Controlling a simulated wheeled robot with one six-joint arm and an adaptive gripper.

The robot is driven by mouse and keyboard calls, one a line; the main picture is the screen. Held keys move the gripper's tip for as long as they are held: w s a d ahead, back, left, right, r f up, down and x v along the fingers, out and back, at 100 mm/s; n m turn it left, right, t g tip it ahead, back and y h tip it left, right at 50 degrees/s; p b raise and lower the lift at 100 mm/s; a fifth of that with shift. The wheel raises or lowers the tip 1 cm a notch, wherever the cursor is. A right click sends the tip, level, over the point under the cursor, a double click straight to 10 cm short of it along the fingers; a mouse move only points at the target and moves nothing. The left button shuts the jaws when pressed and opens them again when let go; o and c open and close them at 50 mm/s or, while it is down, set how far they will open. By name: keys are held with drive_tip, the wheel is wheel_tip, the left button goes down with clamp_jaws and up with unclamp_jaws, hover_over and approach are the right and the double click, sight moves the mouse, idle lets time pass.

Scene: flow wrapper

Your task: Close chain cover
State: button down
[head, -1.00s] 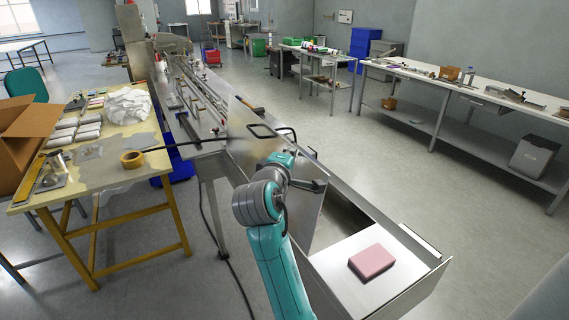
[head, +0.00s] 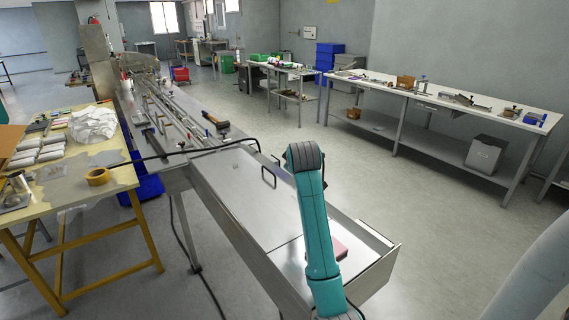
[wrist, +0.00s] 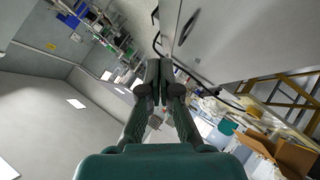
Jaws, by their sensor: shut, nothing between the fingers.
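The chain cover (head: 225,192) is a flat metal panel that lies down level over the machine's trough in the head view. Its dark handle (head: 268,177) stands up near its right edge. In the wrist view a broad grey metal surface, seemingly the cover (wrist: 245,40), fills the upper right, with a dark handle (wrist: 187,27) on it. My gripper (wrist: 158,65) is shut and empty, with the fingers together, and sits apart from the handle. In the head view my arm hides the gripper and part of the trough's right end.
A pink block (head: 341,246) sits on the trough's end plate, partly behind my arm. A hammer (head: 215,123) and a black cable (head: 200,149) lie beyond the cover. A yellow-legged table (head: 75,190) stands at left. Open floor lies to the right.

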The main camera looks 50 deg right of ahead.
drive_tip(key=d+f+y, duration=0.1)
drive_tip(key=f, duration=0.2)
drive_tip(key=s+d+f+m+y, duration=0.1)
drive_tip(key=d+f, duration=0.1)
drive_tip(key=f, duration=0.1)
drive_tip(key=d+f+m+y, duration=0.1)
drive_tip(key=d+f, duration=0.1)
drive_tip(key=f, duration=0.1)
drive_tip(key=shift+s+d+f+t+y, duration=0.2)
drive_tip(key=shift+s+f+t+y, duration=0.1)
drive_tip(key=shift+f+y, duration=0.1)
drive_tip(key=shift+d+f+m+y, duration=0.15)
drive_tip(key=shift+f+y, duration=0.05)
drive_tip(key=shift+f, duration=0.3)
drive_tip(key=shift+d+f+m+y, duration=0.1)
drive_tip(key=shift+f+m+y, duration=0.1)
drive_tip(key=shift+f, duration=0.3)
